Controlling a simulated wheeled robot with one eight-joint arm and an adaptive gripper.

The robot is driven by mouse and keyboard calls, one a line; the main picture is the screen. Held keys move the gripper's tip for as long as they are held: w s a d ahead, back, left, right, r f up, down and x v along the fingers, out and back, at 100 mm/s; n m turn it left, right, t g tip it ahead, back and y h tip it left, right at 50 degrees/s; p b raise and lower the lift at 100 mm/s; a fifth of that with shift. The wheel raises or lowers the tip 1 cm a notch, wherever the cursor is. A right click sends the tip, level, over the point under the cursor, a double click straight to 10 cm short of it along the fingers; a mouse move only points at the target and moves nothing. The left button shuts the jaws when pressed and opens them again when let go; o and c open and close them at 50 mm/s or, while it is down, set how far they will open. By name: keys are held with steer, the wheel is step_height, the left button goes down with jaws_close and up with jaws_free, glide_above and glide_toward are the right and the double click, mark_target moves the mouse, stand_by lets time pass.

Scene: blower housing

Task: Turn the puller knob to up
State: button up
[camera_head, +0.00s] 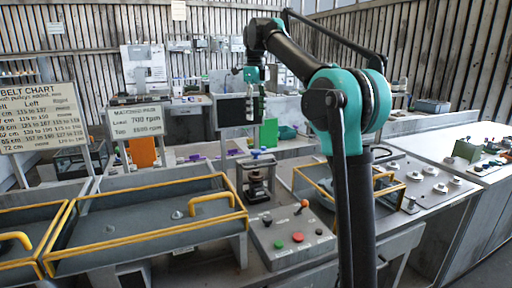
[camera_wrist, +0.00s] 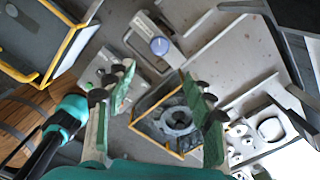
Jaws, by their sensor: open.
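A press-like device (camera_head: 258,180) with a blue top stands at the centre of the bench in the head view; its round blue-violet top (camera_wrist: 160,46) shows in the wrist view. In front of it a grey control box (camera_head: 285,255) carries a red button (camera_head: 297,237), a green button (camera_head: 278,244) and an orange-tipped lever knob (camera_head: 303,204). No label shows which is the puller knob, and its setting is not readable. My gripper (camera_head: 255,104) is open and empty, high above the bench and apart from these things. Its spread fingers (camera_wrist: 160,92) show in the wrist view.
Yellow-railed trays (camera_head: 150,236) lie at left. A yellow-framed enclosure (camera_wrist: 146,128) stands beside the press. A panel with several knobs (camera_head: 430,187) is at right. Signs on posts (camera_head: 136,121) stand behind. The air around my gripper looks free.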

mark_target(256, 151)
step_height(256, 151, down, 14)
stand_by(0.5)
steer(key=c, duration=1.2)
